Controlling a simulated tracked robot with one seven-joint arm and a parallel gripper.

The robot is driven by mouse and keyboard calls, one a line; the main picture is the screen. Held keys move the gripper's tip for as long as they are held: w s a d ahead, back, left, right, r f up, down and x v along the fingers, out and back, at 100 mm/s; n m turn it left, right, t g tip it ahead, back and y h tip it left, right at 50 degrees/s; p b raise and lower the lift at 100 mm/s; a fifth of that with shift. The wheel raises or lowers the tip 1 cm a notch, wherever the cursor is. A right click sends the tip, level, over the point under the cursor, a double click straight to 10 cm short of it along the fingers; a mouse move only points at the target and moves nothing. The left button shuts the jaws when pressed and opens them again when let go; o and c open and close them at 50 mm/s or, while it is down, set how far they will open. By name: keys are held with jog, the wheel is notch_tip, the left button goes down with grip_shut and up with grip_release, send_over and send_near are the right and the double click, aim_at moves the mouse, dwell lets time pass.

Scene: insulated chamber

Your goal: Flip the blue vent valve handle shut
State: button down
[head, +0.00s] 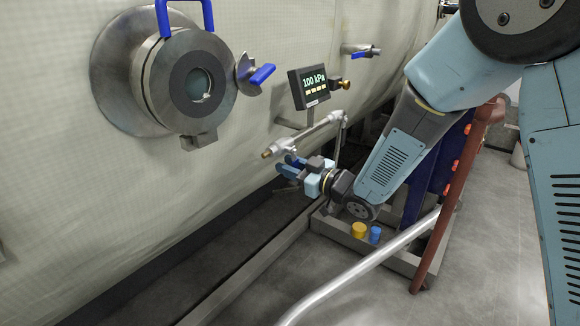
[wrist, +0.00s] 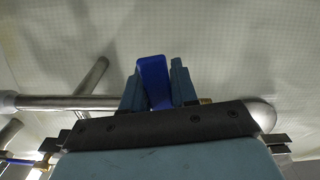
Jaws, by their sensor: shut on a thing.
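My gripper (head: 289,167) is at the lower middle of the head view, just below the brass-tipped end of a metal pipe (head: 308,136) beside the tank wall. In the wrist view, the blue vent valve handle (wrist: 153,80) stands between the two teal fingers of my gripper (wrist: 156,84). The fingers are shut on it. The handle's lower part is hidden behind the dark gripper body. In the head view the fingers largely cover the handle, so its exact angle is hard to tell.
A gauge display (head: 311,86) reading 100 kPa stands above the pipe. A round port (head: 185,85) with blue handles is at the left. Another small blue-handled valve (head: 362,51) is higher on the tank wall. A red-brown post (head: 455,190) and a grey rail (head: 355,270) stand nearby.

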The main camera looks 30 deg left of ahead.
jog(key=shift+s+m, duration=0.45)
jog(key=shift+m, duration=0.75)
jog(key=c, duration=1)
grip_release()
jog(key=shift+o, duration=0.2)
jog(key=s+d, duration=0.1)
jog(key=d, duration=1.2)
jog(key=shift+s+d, duration=0.35)
jog(key=shift+f, duration=0.1)
